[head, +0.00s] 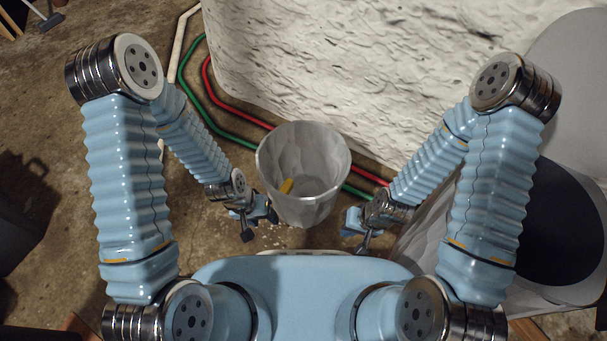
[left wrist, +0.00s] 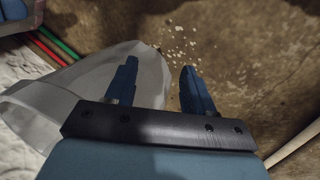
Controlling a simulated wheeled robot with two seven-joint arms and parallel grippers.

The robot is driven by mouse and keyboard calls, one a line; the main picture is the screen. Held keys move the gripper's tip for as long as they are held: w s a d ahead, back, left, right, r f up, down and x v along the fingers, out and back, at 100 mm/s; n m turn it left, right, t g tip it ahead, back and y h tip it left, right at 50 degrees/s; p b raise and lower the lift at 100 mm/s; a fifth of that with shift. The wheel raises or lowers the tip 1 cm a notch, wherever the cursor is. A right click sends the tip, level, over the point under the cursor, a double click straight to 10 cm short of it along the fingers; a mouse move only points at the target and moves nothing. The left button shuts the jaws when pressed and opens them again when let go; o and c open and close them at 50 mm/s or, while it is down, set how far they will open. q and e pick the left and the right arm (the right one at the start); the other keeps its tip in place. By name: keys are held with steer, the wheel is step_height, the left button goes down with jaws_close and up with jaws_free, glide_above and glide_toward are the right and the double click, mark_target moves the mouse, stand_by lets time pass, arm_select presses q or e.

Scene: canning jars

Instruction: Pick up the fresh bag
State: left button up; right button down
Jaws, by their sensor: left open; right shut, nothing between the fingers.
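A pale grey, open-topped container (head: 304,204) with creased walls stands upright in the middle of the head view; it looks like a bag or a bag-lined bin, and I cannot tell which. In the left wrist view, one finger of the left gripper (left wrist: 159,68) lies over the translucent grey container (left wrist: 85,73) and the other over bare floor; contact cannot be told. My right gripper (head: 358,238) is shut and empty, to the container's right and apart from it.
A rough white wall-like mass (head: 330,65) rises behind the container. Green (head: 228,132) and red (head: 238,108) lines run along the floor at its foot. White crumbs (left wrist: 178,42) lie on the floor. A large grey-and-black object (head: 560,230) stands at right. Brown floor (head: 50,120) at left is mostly open.

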arm_select(q)
steer(key=w+d+r+m+y+p, duration=0.15)
steer(key=w+r+p, duration=0.3)
steer(key=r, duration=0.55)
arm_select(e)
step_height(320, 180, up, 7)
arm_select(q)
step_height(320, 180, up, 4)
steer(key=m+y+b, duration=0.2)
steer(key=m+b, duration=0.2)
steer(key=b, duration=0.4)
glide_above(290, 181)
steer(key=shift+a+f, duration=0.1)
steer(key=shift+f, duration=0.05)
step_height(290, 181, down, 8)
steer(key=shift+r+b, duration=0.1)
steer(key=shift+b, duration=0.9)
step_height(290, 181, down, 5)
steer(key=shift+w+f+b, duration=0.1)
steer(key=shift+f+b, duration=0.1)
steer(key=shift+b, duration=0.6)
arm_select(e)
step_height(290, 181, down, 12)
steer(key=shift+d, duration=0.15)
arm_select(q)
steer(key=shift+c, duration=0.4)
arm_select(e)
steer(key=shift+f, duration=0.1)
